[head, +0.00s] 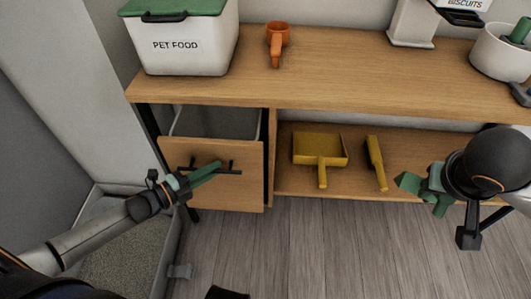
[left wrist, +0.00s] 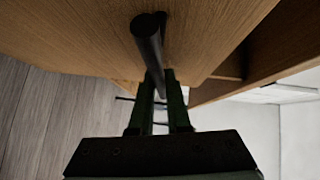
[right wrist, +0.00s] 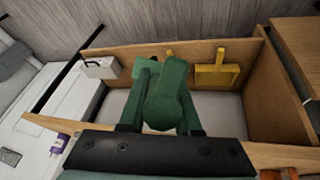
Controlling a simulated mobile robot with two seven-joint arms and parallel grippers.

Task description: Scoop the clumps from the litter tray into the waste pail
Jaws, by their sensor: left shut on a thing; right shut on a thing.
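The litter tray (head: 125,245) with grey litter is on the floor at lower left in the head view, partly behind my left arm. I cannot make out clumps in it. The grey waste pail (head: 215,123) shows inside a pull-out drawer whose wooden front (head: 225,195) stands out from the bench. My left gripper (head: 210,171) is shut on the black drawer handle (head: 232,171); the bar also shows between its fingers in the left wrist view (left wrist: 148,45). My right gripper (head: 425,190) is shut on a green thing (right wrist: 168,95), perhaps the scoop, held in the air right of the shelf.
A yellow dustpan (head: 320,150) and a yellow brush (head: 376,163) lie on the lower shelf. The bench top (head: 335,80) holds a pet food bin (head: 185,45), an orange scoop (head: 277,40) and a white pot (head: 498,55). The wooden floor (head: 310,250) in front is mostly clear.

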